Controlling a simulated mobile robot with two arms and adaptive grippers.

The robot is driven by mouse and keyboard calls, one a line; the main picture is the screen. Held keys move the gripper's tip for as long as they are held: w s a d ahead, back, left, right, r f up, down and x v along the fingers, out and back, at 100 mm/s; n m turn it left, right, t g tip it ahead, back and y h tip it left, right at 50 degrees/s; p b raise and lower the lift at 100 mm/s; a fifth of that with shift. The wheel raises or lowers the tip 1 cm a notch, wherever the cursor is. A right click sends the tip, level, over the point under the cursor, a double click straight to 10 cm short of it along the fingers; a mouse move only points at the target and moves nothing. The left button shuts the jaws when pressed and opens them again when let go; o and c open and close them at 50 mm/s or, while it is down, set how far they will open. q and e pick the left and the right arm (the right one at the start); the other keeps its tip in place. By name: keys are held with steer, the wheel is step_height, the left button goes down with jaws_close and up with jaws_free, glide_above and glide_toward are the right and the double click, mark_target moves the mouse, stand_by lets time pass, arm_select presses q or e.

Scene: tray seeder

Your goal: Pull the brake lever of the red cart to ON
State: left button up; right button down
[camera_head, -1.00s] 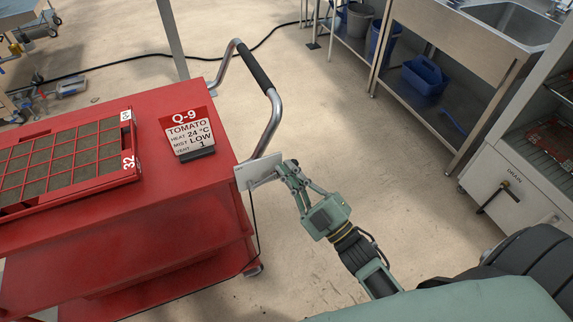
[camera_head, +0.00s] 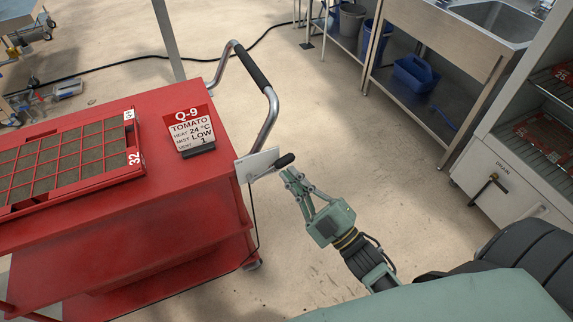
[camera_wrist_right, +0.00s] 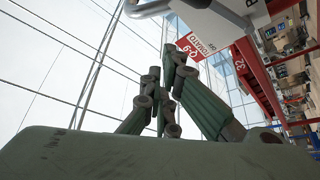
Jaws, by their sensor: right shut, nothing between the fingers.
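The red cart (camera_head: 120,235) stands at the left in the head view. The brake lever (camera_head: 285,160) is at its right end, a thin rod with a black grip, sticking out to the right past a pale plate (camera_head: 256,163). In the right wrist view the gripper's fingers (camera_wrist_right: 172,76) are close together, with the plate (camera_wrist_right: 228,22) beyond. My left gripper is not in view.
A seed tray (camera_head: 140,165) and a Q-9 sign (camera_head: 190,128) are on the cart top. The cart's push handle (camera_head: 270,115) rises behind the lever. A white cabinet (camera_head: 500,190) and a sink bench (camera_head: 440,50) stand at the right. The floor between is clear.

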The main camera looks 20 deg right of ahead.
steer(key=s+d+f+m+g+h, duration=0.1)
steer(key=s+f+m+g+h, duration=0.15)
steer(key=f, duration=1.05)
steer(key=s+d+f+m+g+h, duration=0.15)
steer(key=s+f+g, duration=0.25)
steer(key=f, duration=0.8)
steer(key=s+d+f+m+g+h, duration=0.1)
steer(key=s+f+m+g+h, duration=0.15)
steer(key=f, duration=1.05)
arm_select(q)
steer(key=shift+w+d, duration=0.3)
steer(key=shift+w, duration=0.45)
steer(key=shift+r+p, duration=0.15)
steer(key=shift+p, duration=0.2)
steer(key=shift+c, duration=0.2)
arm_select(e)
steer(key=s+f+m+g, duration=0.1)
steer(key=s+f+g, duration=0.2)
steer(key=s+f, duration=0.3)
steer(key=s+f+m+g, duration=0.1)
steer(key=s+f+g, duration=0.3)
steer(key=s, duration=0.7)
steer(key=s+f+m+g, duration=0.1)
steer(key=s+f+g, duration=0.3)
steer(key=s+f, duration=0.3)
steer(key=s, duration=0.2)
steer(key=shift+s+f+h, duration=0.3)
steer(key=shift+f+h, duration=0.05)
steer(key=shift+f, duration=0.05)
